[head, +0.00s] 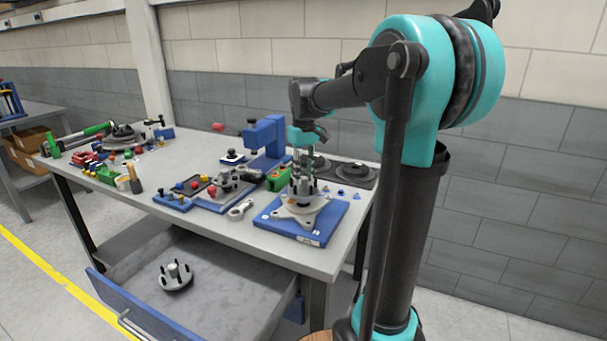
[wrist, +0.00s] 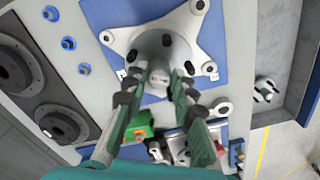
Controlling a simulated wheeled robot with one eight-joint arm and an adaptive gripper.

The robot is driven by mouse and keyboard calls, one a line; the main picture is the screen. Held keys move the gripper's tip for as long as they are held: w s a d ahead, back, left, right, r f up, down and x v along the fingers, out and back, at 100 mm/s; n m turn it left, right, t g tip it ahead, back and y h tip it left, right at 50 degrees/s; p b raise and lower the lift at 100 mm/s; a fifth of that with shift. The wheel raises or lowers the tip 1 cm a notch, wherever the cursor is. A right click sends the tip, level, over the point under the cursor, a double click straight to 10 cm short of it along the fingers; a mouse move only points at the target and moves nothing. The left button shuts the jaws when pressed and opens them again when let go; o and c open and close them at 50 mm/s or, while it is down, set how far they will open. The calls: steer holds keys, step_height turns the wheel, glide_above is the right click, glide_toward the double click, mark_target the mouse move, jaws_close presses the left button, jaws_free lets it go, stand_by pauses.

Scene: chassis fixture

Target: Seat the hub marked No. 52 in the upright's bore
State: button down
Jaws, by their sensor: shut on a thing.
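My gripper (head: 303,167) reaches straight down over the blue fixture plate (head: 333,218) at the table's right front. In the wrist view its fingers (wrist: 160,84) are shut on the grey centre post of a hub (wrist: 161,76). Dark studs stand around this hub, and it also shows below my gripper in the head view (head: 302,188). The light-grey upright (head: 299,209), with a lobed foot, stands on the plate under the hub. The hub is over or in the upright's top; I cannot tell how deep. The bore is hidden, and no number is readable.
Another studded hub (head: 176,277) lies in the open drawer (head: 231,283). A blue press-like stand (head: 268,137) and a tray with a dark-studded part (head: 227,180) are left of the fixture. Dark round discs (head: 356,172) lie behind it. Tools and small parts crowd the table's left.

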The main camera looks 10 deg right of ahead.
steer(key=shift+f, duration=0.15)
steer(key=shift+f, duration=0.45)
steer(key=shift+f, duration=0.55)
stand_by(0.8)
steer(key=c, duration=1.2)
jaws_free()
steer(key=shift+o, duration=0.2)
steer(key=shift+r, duration=0.1)
steer(key=shift+r, duration=2.15)
